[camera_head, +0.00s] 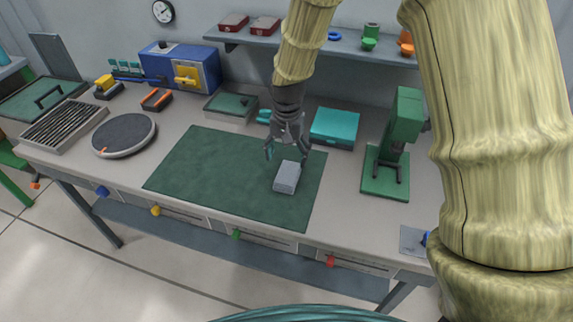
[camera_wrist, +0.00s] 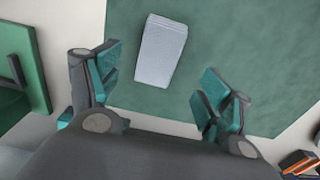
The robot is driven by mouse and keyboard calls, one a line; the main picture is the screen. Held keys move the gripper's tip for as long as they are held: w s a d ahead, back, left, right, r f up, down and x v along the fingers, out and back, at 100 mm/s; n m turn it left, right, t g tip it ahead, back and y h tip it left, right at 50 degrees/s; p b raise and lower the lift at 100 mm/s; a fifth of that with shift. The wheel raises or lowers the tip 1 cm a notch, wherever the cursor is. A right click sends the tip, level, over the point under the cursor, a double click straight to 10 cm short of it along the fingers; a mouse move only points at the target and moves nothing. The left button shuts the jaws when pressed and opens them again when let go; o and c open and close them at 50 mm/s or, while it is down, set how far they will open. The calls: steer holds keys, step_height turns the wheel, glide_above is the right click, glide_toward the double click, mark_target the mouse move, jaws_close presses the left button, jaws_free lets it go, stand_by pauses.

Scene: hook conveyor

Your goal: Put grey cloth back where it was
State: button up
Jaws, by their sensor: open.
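The grey cloth (camera_head: 287,177) is a folded, block-shaped light grey piece lying on the green mat (camera_head: 200,165), towards the mat's right side. The cloth also shows in the wrist view (camera_wrist: 161,50), lying on the green mat beyond the fingertips. My gripper (camera_head: 285,148) is above the mat, at the far side of the cloth. In the wrist view my gripper (camera_wrist: 160,75) has its two teal-padded fingers spread wide, with nothing between them. The cloth is apart from both fingers.
A teal box (camera_head: 335,128) and a green stand (camera_head: 390,150) are right of the mat. A green-topped box (camera_head: 231,107), a round grey disc (camera_head: 123,134) and a slatted tray (camera_head: 63,126) stand left. A blue box (camera_head: 180,68) is at the back. The mat's left part is clear.

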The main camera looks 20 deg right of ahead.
steer(key=shift+r+b, duration=0.35)
steer(key=shift+r, duration=1.1)
